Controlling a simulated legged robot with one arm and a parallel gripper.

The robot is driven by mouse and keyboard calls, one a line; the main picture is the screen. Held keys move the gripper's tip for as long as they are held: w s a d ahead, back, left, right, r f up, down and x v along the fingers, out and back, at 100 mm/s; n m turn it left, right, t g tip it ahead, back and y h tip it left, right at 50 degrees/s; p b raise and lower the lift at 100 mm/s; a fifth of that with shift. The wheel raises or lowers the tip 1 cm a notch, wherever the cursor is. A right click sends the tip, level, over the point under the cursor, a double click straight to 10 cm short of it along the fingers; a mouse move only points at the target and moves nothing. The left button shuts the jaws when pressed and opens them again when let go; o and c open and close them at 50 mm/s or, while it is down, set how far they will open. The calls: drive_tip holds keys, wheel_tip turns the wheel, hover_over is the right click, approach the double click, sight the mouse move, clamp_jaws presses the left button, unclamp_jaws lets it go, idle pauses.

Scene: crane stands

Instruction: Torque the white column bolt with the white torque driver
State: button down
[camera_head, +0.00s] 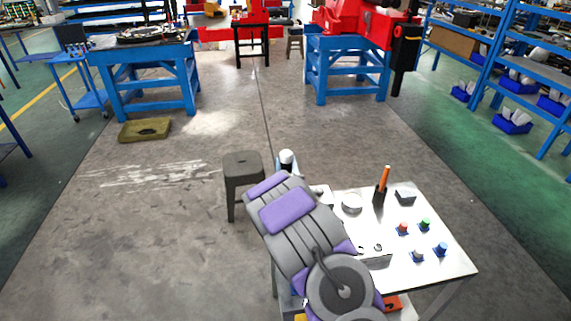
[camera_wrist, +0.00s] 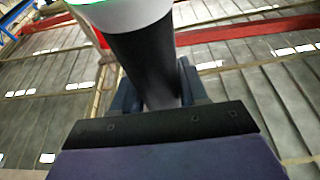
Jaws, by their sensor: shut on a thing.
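My gripper (camera_wrist: 160,92) is shut on a tool with a dark shaft and a white upper part, which looks like the white torque driver (camera_wrist: 150,60). The driver stands upright between the jaws, and a green edge shows at its top in the wrist view. In the head view its white top (camera_head: 287,156) shows just beyond my arm, left of the table; the jaws are mostly hidden there. A small white-topped piece on a blue base, likely the white column bolt (camera_head: 418,256), stands on the table's right part, well apart from my gripper.
The white table (camera_head: 447,262) also holds red (camera_head: 403,228), green (camera_head: 425,223) and blue (camera_head: 440,249) pieces, an orange-handled tool (camera_head: 384,179), a white round item (camera_head: 352,204) and a grey block (camera_head: 405,196). A dark stool (camera_head: 243,165) stands left. Floor beyond is mostly open.

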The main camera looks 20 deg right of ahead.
drive_tip(key=shift+f, duration=0.6)
drive_tip(key=c, duration=0.5)
unclamp_jaws()
drive_tip(key=shift+f, duration=0.1)
drive_tip(key=shift+v, duration=2.55)
